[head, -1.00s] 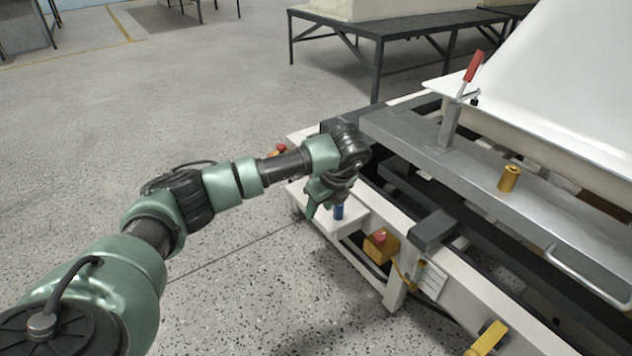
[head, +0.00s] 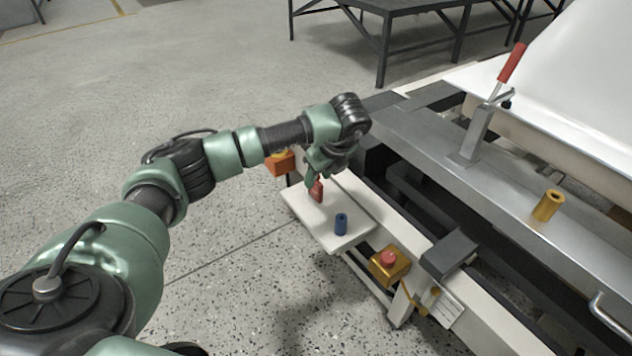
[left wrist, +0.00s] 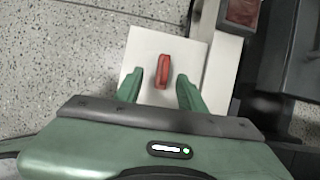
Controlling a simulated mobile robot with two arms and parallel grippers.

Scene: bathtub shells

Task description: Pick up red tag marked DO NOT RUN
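The red tag (head: 317,191) stands on a small white shelf (head: 318,230) at the side of the machine frame. No lettering on it can be read. In the left wrist view the red tag (left wrist: 163,71) lies between and just beyond the two green fingers, on the white plate (left wrist: 140,48). My left gripper (head: 315,180) is above the shelf, pointing down. In the left wrist view my left gripper (left wrist: 160,90) is open, with gaps on both sides of the tag. My right gripper is not in view.
A yellow box with a red button (head: 389,264) is beside the shelf. The machine frame with a red-handled clamp (head: 511,63) fills the right. The floor at left is open.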

